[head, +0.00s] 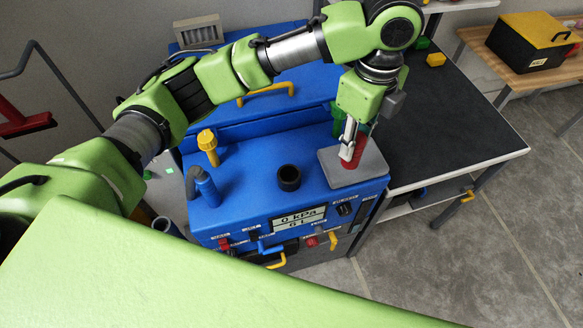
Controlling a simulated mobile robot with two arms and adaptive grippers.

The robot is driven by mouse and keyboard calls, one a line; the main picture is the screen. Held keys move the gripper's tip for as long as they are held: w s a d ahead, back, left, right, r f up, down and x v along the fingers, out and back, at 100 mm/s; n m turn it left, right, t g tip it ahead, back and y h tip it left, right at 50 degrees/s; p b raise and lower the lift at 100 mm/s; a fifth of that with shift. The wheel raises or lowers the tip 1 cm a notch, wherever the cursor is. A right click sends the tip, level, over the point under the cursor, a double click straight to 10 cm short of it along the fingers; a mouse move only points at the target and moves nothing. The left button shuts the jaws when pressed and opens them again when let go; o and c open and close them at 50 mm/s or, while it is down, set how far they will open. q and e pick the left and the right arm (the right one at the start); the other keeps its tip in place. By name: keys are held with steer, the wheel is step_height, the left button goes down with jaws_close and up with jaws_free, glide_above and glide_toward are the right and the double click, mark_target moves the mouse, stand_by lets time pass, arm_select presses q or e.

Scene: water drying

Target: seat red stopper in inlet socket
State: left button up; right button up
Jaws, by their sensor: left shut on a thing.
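The red stopper (358,157) is upright over a grey pad (340,181) on the right part of the blue machine's top. My left gripper (350,148) points down and is shut on the stopper. Its fingers hide part of the stopper, and I cannot tell whether the stopper's lower end touches the pad. A round black open socket (288,178) stands on the blue top, left of the pad, with nothing in it. I cannot read a label that names it as the inlet. My right gripper is not in view.
A yellow-capped fitting (207,145) and a blue upright fitting (207,188) stand left of the socket. A green piece shows behind my left gripper. The dark bench (455,125) at right is mostly clear. A pressure display (298,218) is on the front.

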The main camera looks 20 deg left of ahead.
arm_select(q)
steer(key=s+a+f+p, duration=0.1)
steer(key=a+f+p, duration=0.2)
steer(key=a, duration=0.6)
glide_above(288, 167)
steer(key=s+d, duration=0.2)
steer(key=f, duration=0.5)
steer(key=shift+a+f+p, duration=0.25)
steer(key=shift+f+p, duration=0.05)
steer(key=shift+f, duration=0.05)
steer(key=f, duration=0.1)
steer(key=f+p, duration=0.1)
steer(key=s+f, duration=0.1)
steer(key=shift+a+f, duration=0.1)
steer(key=shift+a, duration=0.25)
jaws_close()
steer(key=shift+w+f, duration=0.1)
steer(key=shift+f, duration=0.3)
steer(key=o, duration=1.1)
jaws_free()
steer(key=shift+w+f, duration=0.1)
steer(key=shift+f, duration=0.05)
steer(key=shift+w, duration=0.2)
